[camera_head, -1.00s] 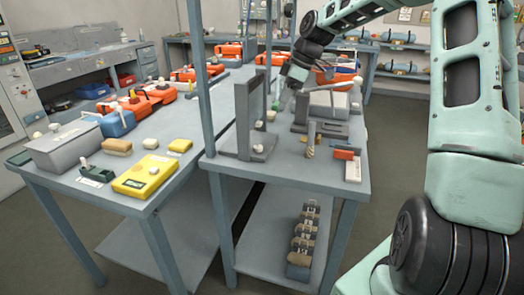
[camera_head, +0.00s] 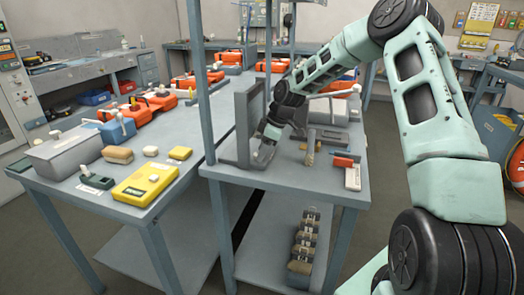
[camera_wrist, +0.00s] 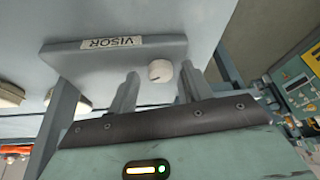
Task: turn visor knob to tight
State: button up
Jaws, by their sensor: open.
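The visor knob (camera_wrist: 160,71) is a small round off-white knob with a dark line mark on its face. It sits on a grey plate (camera_wrist: 85,62) with a label reading VISOR (camera_wrist: 112,42). In the wrist view my gripper (camera_wrist: 159,76) is open, with one finger on each side of the knob. I cannot tell whether a finger touches it. In the head view my gripper (camera_head: 264,150) is low at the grey upright stand (camera_head: 243,125) on the right table. The arm hides the knob there.
A grey block (camera_head: 326,137), a brass-coloured fitting (camera_head: 310,152) and a red-and-white item (camera_head: 343,162) stand right of my gripper. A table post (camera_head: 203,90) rises at the left. The left table holds a yellow case (camera_head: 146,182) and a grey box (camera_head: 65,152).

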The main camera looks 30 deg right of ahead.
jog(key=shift+a+f, duration=0.1)
jog(key=shift+f, duration=0.2)
jog(key=c, duration=1)
jog(key=shift+m, duration=0.3)
jog(key=m+t+h, duration=0.1)
jog(key=m, duration=0.2)
jog(key=shift+s+a+b, duration=0.1)
jog(key=shift+a+b, duration=0.1)
jog(key=shift+b, duration=0.2)
jog(key=shift+a+m+t+h+b, duration=0.15)
jog(key=shift+m+h+b, duration=0.15)
jog(key=shift+m, duration=0.7)
jog(key=shift+a+m+t+h+b, duration=0.15)
jog(key=shift+m+h, duration=0.25)
jog(key=shift+m, duration=0.6)
jog(key=shift+d+r, duration=0.1)
jog(key=shift+d, duration=0.05)
